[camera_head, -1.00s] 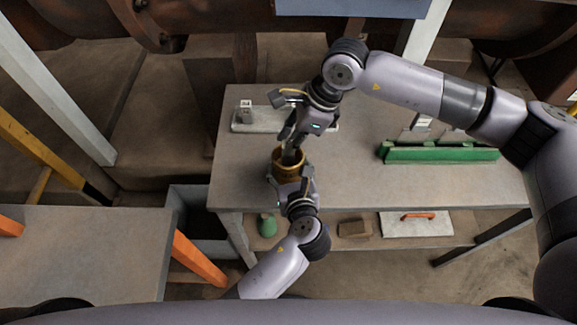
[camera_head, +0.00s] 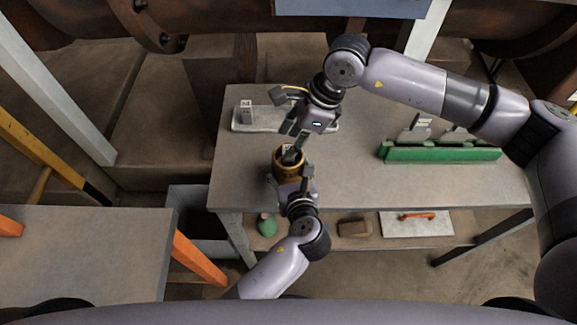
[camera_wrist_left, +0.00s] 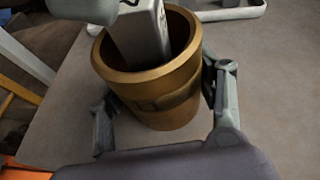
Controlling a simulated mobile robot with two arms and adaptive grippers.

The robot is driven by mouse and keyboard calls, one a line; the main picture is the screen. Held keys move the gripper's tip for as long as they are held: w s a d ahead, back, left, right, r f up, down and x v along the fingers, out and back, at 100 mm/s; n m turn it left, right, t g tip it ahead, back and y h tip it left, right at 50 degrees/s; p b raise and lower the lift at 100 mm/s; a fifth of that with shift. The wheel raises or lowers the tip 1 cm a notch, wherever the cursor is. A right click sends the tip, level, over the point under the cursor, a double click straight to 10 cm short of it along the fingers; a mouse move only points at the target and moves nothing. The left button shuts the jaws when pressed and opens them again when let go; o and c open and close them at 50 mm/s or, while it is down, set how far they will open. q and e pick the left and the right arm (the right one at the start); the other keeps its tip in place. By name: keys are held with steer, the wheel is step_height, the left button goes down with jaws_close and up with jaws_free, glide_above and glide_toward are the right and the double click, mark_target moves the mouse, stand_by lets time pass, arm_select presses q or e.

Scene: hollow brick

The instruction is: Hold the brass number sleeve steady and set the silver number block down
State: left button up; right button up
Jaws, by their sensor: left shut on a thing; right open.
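The brass number sleeve (camera_head: 288,168) stands upright on the grey table, an open-topped cup shape. It also shows in the left wrist view (camera_wrist_left: 160,88). My left gripper (camera_wrist_left: 163,108) is shut on it, one finger on each side. The silver number block (camera_wrist_left: 143,38) is inside the sleeve, leaning, with its upper part above the rim. In the head view only a little of its top (camera_head: 286,149) shows. My right gripper (camera_head: 294,141) is open just above the sleeve, and a fingertip is close to the block. The block's lower end is hidden.
A white tray (camera_head: 322,126) with another upright silver block (camera_head: 246,112) lies behind the sleeve. A green rack (camera_head: 440,154) holding silver pieces stands at the right. The table (camera_head: 350,182) between is clear. A lower shelf holds a green bottle (camera_head: 267,225) and a brown block (camera_head: 354,228).

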steer(key=v, duration=1.1)
steer(key=shift+r, duration=0.2)
arm_select(q)
steer(key=o, duration=1.7)
steer(key=v, duration=1.2)
